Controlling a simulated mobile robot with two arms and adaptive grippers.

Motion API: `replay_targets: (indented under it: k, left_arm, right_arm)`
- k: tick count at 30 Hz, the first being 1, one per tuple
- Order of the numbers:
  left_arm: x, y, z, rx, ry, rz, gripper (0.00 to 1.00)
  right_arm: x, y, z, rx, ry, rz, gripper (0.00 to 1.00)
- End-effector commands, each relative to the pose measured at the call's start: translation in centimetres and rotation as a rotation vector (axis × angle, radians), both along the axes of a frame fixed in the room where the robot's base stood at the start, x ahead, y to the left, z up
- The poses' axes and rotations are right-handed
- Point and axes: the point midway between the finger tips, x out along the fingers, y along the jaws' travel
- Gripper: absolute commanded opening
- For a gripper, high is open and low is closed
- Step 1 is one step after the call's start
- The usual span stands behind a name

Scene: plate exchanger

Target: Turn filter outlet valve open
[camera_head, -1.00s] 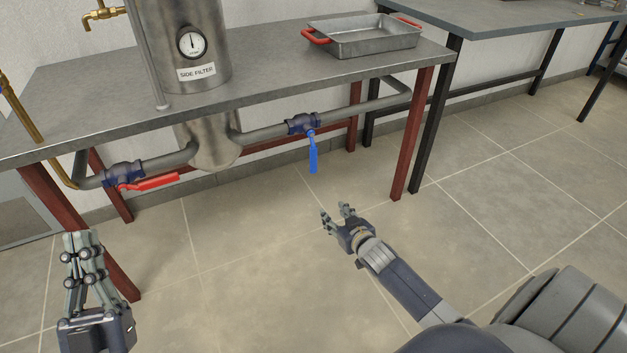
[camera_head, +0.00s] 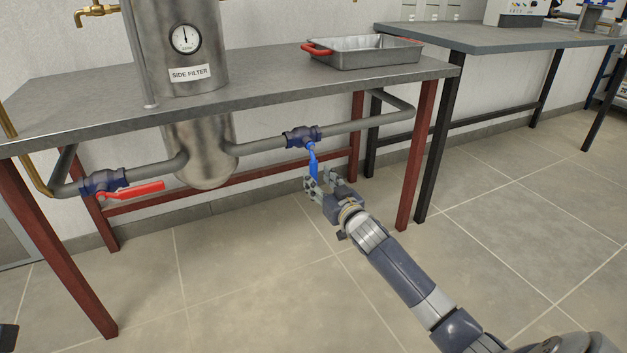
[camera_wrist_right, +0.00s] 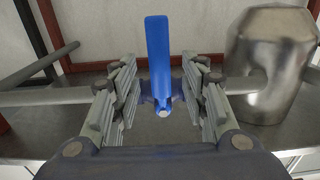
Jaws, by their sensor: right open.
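The side filter (camera_head: 187,85) is a steel cylinder through the table, with a pipe and valve on each side below the tabletop. The right valve (camera_head: 303,136) has a blue lever (camera_head: 312,160) hanging down, across its pipe. The left valve (camera_head: 103,182) has a red lever (camera_head: 135,190) lying roughly along its pipe. My right gripper (camera_head: 318,181) is open at the blue lever's lower end. In the right wrist view the blue lever (camera_wrist_right: 158,55) stands between the two spread fingers, with gaps visible on both sides. My left gripper is not clearly visible.
The metal table (camera_head: 260,97) stands above the pipes, with a red front leg (camera_head: 417,155) right of my right gripper. A tray with red handles (camera_head: 365,55) sits on top. A second table (camera_head: 490,37) stands at the right. The floor in front is clear.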

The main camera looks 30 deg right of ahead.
Motion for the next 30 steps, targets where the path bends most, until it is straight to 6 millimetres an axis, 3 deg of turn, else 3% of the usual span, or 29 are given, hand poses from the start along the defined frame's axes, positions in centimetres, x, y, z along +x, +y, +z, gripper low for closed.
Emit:
replay_targets:
  k: [3,9,21,27,30]
  left_arm:
    - [-0.3,-0.1,0.1,0.001,-0.030,0.002,0.00]
    - [-0.5,-0.1,0.7,0.003,-0.055,0.003,0.00]
    - [-0.5,-0.2,0.9,0.005,-0.059,0.004,0.00]
    - [-0.6,-0.2,0.9,0.005,-0.059,0.003,0.00]
    - [-0.6,-0.2,0.9,0.005,-0.059,0.003,0.00]
  right_arm:
    - [1.8,-0.3,-0.2,-0.001,-0.002,-0.001,0.41]
    - [3.6,-0.4,-0.1,0.001,0.000,-0.001,0.41]
    - [4.0,-0.4,0.0,0.001,0.001,0.000,0.41]
    - [4.0,-0.4,0.0,0.001,0.001,0.000,0.00]
    - [4.0,-0.4,0.0,0.001,0.001,0.000,0.00]
